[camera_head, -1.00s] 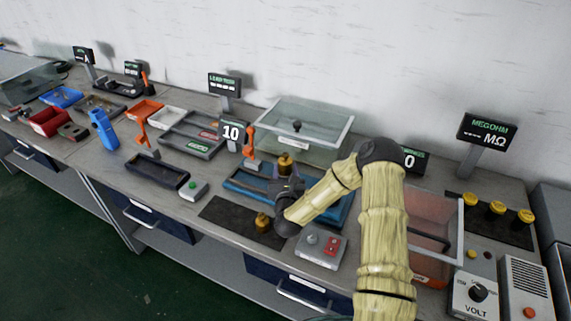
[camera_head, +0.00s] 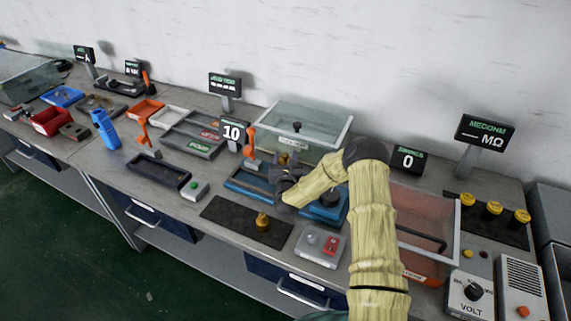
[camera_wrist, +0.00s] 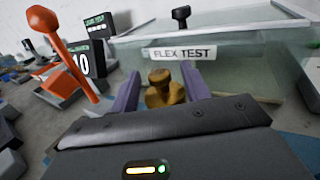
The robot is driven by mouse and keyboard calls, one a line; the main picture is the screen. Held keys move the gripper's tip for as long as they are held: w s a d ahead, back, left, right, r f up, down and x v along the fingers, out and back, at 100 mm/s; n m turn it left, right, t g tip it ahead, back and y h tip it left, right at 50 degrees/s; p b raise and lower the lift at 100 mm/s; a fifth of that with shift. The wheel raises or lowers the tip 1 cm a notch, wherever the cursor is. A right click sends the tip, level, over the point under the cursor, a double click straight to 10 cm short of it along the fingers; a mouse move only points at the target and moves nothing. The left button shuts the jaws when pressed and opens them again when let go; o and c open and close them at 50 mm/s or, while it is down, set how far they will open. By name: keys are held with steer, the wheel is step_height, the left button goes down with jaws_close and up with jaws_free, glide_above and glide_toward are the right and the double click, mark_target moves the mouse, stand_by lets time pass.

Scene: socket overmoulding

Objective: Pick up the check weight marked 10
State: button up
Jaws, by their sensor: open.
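A brass knobbed weight (camera_wrist: 163,89) shows between the two purple fingers of my gripper (camera_wrist: 160,94) in the wrist view. The fingers are spread, with a finger on each side of it; I cannot tell whether they touch it. No marking is readable on it, and its lower part is hidden by the gripper body. In the head view my gripper (camera_head: 286,178) is over the blue tray (camera_head: 245,183) and mostly hides this weight. A second brass weight (camera_head: 262,222) stands on the dark mat (camera_head: 230,214) in front. A sign (camera_head: 232,132) reading 10 stands behind the tray.
A clear box labelled FLEX TEST (camera_wrist: 235,60) stands close behind the weight. An orange-handled lever (camera_wrist: 65,50) is at left in the wrist view. A grey button box (camera_head: 320,245) lies in front of my arm.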

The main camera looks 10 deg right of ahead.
steer(key=shift+w+d, duration=0.1)
steer(key=shift+w, duration=0.3)
steer(key=shift+c, duration=0.5)
jaws_close()
steer(key=shift+r, duration=0.1)
